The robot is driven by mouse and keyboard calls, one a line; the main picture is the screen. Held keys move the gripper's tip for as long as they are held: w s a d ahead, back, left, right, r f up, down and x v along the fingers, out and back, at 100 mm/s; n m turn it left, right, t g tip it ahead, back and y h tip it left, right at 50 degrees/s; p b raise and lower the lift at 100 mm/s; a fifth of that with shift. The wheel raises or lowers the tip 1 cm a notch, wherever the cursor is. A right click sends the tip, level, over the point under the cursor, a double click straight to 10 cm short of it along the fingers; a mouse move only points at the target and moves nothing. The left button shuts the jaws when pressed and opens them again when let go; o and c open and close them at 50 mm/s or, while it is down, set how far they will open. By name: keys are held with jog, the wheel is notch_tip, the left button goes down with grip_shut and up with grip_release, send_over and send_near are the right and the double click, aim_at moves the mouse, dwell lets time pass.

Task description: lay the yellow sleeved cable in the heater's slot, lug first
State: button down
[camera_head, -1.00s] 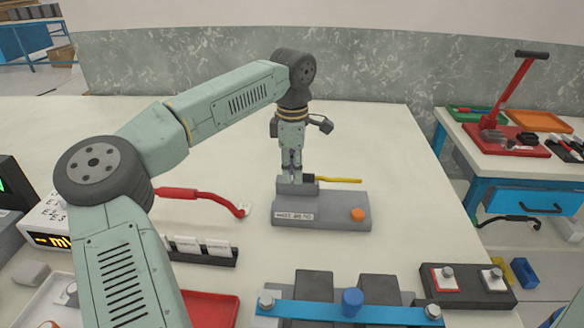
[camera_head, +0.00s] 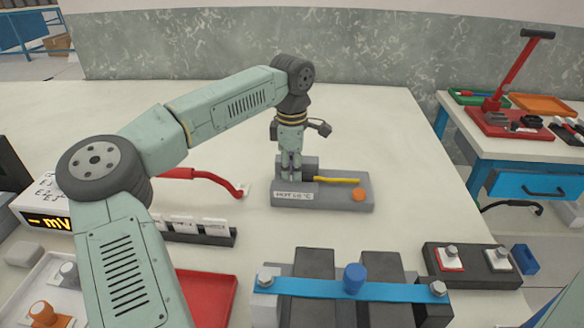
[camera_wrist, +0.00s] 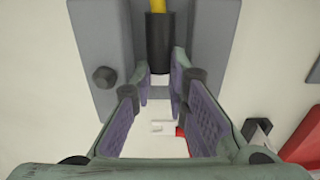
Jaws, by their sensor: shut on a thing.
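The yellow sleeved cable (camera_head: 337,180) extends right from my gripper (camera_head: 290,178) in the head view, low over the top of the grey heater (camera_head: 325,203). In the wrist view, its yellow part (camera_wrist: 157,5) runs into a black sleeve (camera_wrist: 160,45). My gripper's fingers are shut on the cable at this sleeve. The heater's raised grey block (camera_head: 311,165) stands at my fingertips. In the wrist view, grey heater walls (camera_wrist: 95,35) flank the sleeve, which appears in line with the gap between them. The lug and its seating depth are not clear.
The heater has an orange knob (camera_head: 359,195). A red cable (camera_head: 205,178) lies to the left, near a dark rack (camera_head: 205,234) of white pieces. A blue-barred battery block (camera_head: 325,287) is in front. The bench right of the heater is clear.

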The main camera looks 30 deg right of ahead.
jog(key=c, duration=1.5)
grip_release()
notch_tip(320, 180, up, 12)
jog(key=shift+a, duration=0.1)
